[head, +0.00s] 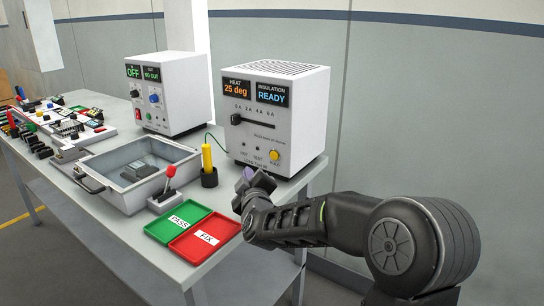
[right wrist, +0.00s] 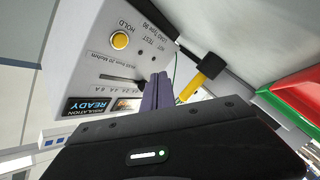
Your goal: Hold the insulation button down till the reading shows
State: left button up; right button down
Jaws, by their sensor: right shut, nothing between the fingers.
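The white tester box (head: 275,115) stands at the back right of the bench. Its displays read HEAT 25 deg and INSULATION READY (head: 272,93). A round yellow button (head: 274,155) sits low on its front face; in the right wrist view the yellow button (right wrist: 119,40) has the word HOLD beside it. My right gripper (head: 257,180) is in front of the box, a little below and left of the button. Its purple-grey fingers (right wrist: 160,88) are shut and empty, and appear apart from the button. My left gripper is not in view.
A yellow probe in a black holder (head: 208,165) stands left of my right gripper. Green PASS (head: 172,221) and red FIX (head: 195,249) trays lie at the front edge. A red-knobbed lever (head: 167,187), grey bin (head: 120,198) and second white unit (head: 168,92) stand farther left.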

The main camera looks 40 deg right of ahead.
aim_at(274, 156)
jog(key=shift+d, duration=0.15)
jog(key=shift+w+d+f+b, duration=0.1)
jog(key=shift+w+d+b, duration=0.1)
jog(key=shift+d+b, duration=0.35)
jog(key=d+b, duration=0.1)
jog(key=d, duration=0.1)
jog(key=w+d+b, duration=0.1)
jog(key=d, duration=0.1)
jog(key=d+b, duration=0.1)
jog(key=d, duration=0.1)
jog(key=shift+w, duration=0.4)
jog(key=shift+w+d, duration=0.15)
jog(key=shift+d, duration=0.4)
jog(key=shift+d+b, duration=0.15)
jog(key=shift+b, duration=0.15)
dwell(0.5)
jog(key=shift+w+d, duration=0.15)
jog(key=shift+d, duration=0.1)
jog(key=shift+w+d, duration=0.1)
jog(key=shift+d, duration=0.25)
dwell(4.3)
